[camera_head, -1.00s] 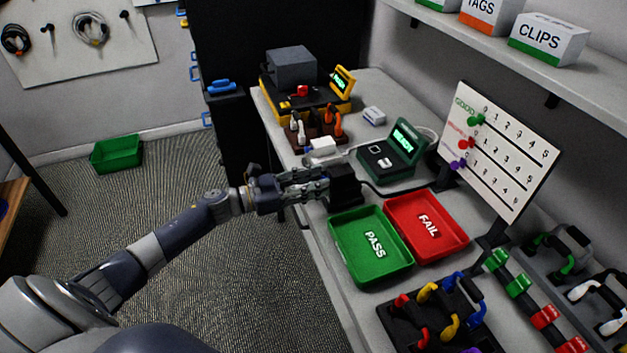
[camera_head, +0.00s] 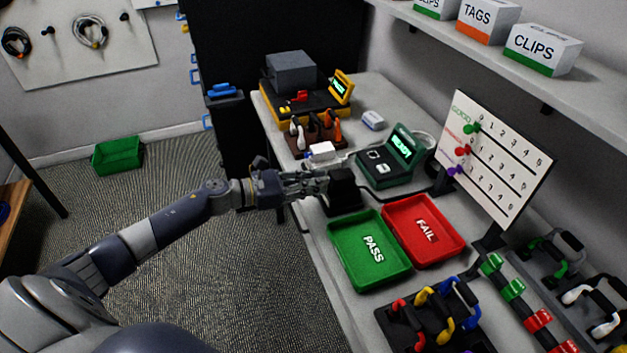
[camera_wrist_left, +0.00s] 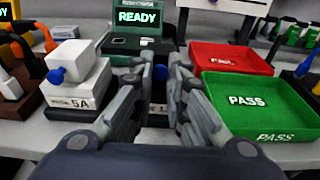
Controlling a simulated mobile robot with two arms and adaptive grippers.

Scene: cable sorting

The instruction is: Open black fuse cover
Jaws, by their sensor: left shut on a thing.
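The black fuse box with its cover (camera_head: 343,187) sits near the table's left edge, behind the green PASS tray. In the left wrist view its dark body (camera_wrist_left: 158,94) shows between my fingers, with a blue knob (camera_wrist_left: 160,72) and a small white label. My left gripper (camera_head: 326,181) reaches in from the left and is shut on the black fuse cover. In the wrist view the gripper (camera_wrist_left: 160,72) has one finger on each side of it. The fingers hide much of the box, and I cannot tell whether the cover is lifted. My right gripper is not in view.
A white fuse box marked 5A (camera_wrist_left: 76,80) stands left of my fingers. The green tester (camera_head: 392,158) reading READY is behind. The green PASS tray (camera_head: 345,262) and red FAIL tray (camera_head: 440,256) lie to the right. A cable runs beside the black box.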

